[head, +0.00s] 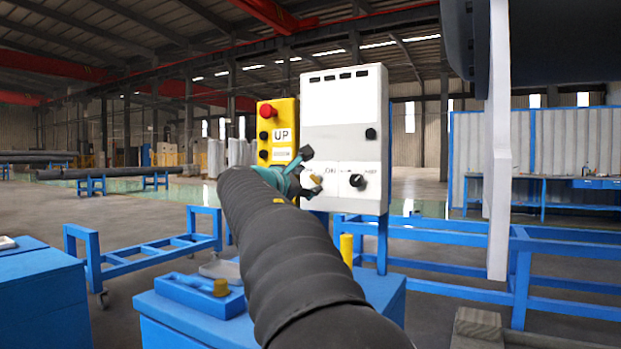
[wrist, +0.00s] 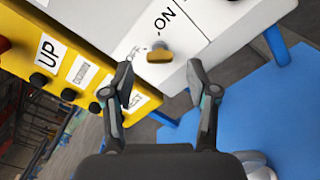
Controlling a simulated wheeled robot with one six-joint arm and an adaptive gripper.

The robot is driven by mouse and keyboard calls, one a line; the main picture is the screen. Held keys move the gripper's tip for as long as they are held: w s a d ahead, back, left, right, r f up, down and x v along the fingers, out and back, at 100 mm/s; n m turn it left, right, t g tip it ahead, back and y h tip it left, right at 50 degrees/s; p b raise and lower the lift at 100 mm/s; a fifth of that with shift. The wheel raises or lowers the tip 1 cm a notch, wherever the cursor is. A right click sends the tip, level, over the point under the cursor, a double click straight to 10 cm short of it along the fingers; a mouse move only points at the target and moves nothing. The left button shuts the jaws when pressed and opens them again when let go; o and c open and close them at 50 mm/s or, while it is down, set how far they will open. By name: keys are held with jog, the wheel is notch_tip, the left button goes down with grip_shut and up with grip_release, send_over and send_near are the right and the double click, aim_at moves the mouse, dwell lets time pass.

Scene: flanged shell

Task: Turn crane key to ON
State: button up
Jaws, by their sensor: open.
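The crane key (wrist: 160,55) is a small brass-coloured knob on the white control box, with the OFF label to its left and the ON label above it in the wrist view. Its handle lies roughly sideways in that view; I cannot tell exactly which label it points at. In the head view the key (head: 316,180) is partly hidden by my gripper (head: 304,166). In the wrist view my gripper (wrist: 161,84) is open and empty, its fingertips spread below the key to either side, apart from it.
The white box (head: 343,110) also carries a black knob (head: 357,181). A yellow panel (head: 284,112) with UP and DOWN labels and a red button (head: 268,111) adjoins its left side. A blue cabinet (head: 180,320) stands below. A white vertical post (head: 499,140) is to the right.

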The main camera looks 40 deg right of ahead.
aim_at(316, 179)
jog(key=shift+x, duration=1.45)
grip_shut()
